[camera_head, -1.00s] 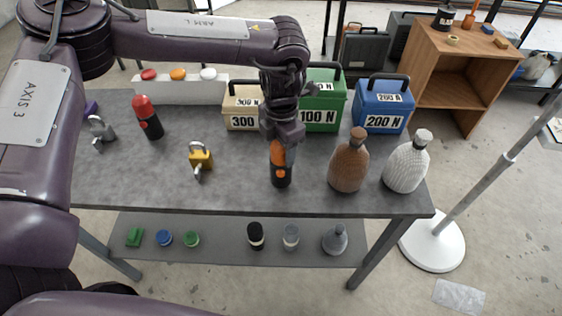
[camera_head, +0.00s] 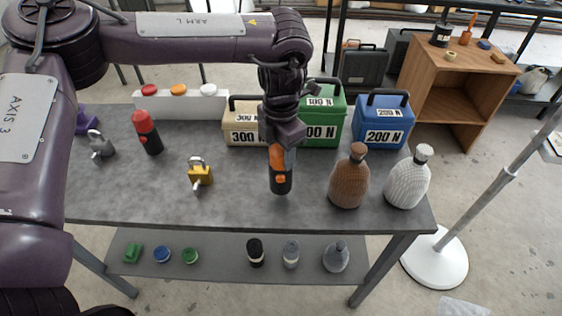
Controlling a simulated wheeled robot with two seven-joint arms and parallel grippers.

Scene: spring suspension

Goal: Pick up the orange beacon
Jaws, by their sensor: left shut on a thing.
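The orange beacon (camera_head: 280,183) has an orange top and a black lower body with an orange spot. It is upright over the grey table, in front of the boxes. My left gripper (camera_head: 281,150) comes down from above and is shut on the beacon's orange top. The fingers partly hide that top. I cannot tell for sure whether the beacon's base touches the table. My right gripper does not show.
A red beacon (camera_head: 146,132) and a yellow padlock (camera_head: 199,174) stand to the left on the table (camera_head: 110,195). Brown (camera_head: 348,180) and white (camera_head: 407,180) bottles stand close on the right. Beige (camera_head: 243,125), green (camera_head: 330,115) and blue (camera_head: 383,120) boxes stand behind.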

